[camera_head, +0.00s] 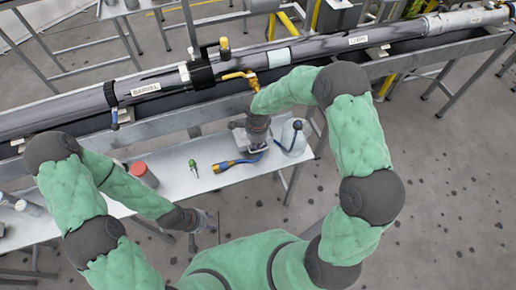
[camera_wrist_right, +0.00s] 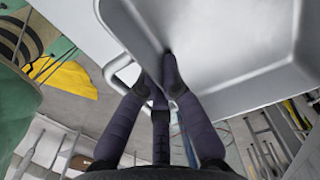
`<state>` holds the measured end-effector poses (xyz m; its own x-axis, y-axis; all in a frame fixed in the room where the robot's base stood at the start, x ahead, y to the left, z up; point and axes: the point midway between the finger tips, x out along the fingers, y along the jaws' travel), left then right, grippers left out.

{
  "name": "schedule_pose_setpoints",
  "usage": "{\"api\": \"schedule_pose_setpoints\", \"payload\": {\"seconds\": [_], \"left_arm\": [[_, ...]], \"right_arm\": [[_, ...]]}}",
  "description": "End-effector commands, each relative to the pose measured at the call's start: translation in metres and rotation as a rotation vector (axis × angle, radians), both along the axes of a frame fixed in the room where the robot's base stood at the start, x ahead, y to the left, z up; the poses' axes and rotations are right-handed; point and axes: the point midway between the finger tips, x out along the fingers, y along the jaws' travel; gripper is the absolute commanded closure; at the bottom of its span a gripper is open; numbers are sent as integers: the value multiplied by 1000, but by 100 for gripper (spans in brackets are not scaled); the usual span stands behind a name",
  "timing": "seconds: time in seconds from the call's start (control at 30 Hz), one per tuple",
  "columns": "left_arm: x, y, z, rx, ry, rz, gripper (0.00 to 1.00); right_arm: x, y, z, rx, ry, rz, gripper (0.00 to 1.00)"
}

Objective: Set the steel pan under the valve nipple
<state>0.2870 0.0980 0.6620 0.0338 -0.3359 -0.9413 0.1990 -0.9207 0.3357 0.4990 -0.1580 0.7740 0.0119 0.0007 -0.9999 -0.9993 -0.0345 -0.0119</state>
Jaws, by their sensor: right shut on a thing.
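The steel pan (camera_wrist_right: 235,60) fills the upper part of the right wrist view, with a wire handle (camera_wrist_right: 118,72) on its side. My right gripper (camera_wrist_right: 168,75) has its dark fingers closed at the pan's edge by the handle. In the head view the pan (camera_head: 240,141) shows only in part beside my right wrist, over the bench's right part. The brass valve (camera_head: 238,75) hangs on the pipe, its nipple (camera_head: 254,86) pointing down, above and behind the right gripper. My left gripper (camera_head: 207,221) is low near the bench's front edge, apart from the pan; its fingers are unclear.
The pale bench (camera_head: 175,185) holds a clear jug (camera_head: 293,138), a blue and yellow tool (camera_head: 225,165), a green-handled tool (camera_head: 193,168) and a red-topped jar (camera_head: 144,174). The long pipe (camera_head: 330,45) on its steel frame runs behind. Bare bench shows between the small items.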

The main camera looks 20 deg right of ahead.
Motion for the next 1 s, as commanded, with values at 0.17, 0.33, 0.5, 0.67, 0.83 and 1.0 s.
{"api": "schedule_pose_setpoints", "payload": {"seconds": [0.17,0.33,0.5,0.67,0.83,1.0], "left_arm": [[0,0,-7,0,0,0,60],[0,0,-15,0,0,0,60],[0,0,-13,0,0,0,60],[0,0,-16,0,0,0,60],[0,0,-17,0,0,0,60],[0,0,-17,0,0,0,60]], "right_arm": [[3,-6,-19,0,2,0,100],[4,-6,-39,0,0,1,100],[4,-6,-38,0,-2,0,100],[4,-6,-40,0,-2,0,100],[3,-6,-41,0,0,0,70],[3,-6,-41,0,0,0,69]]}}
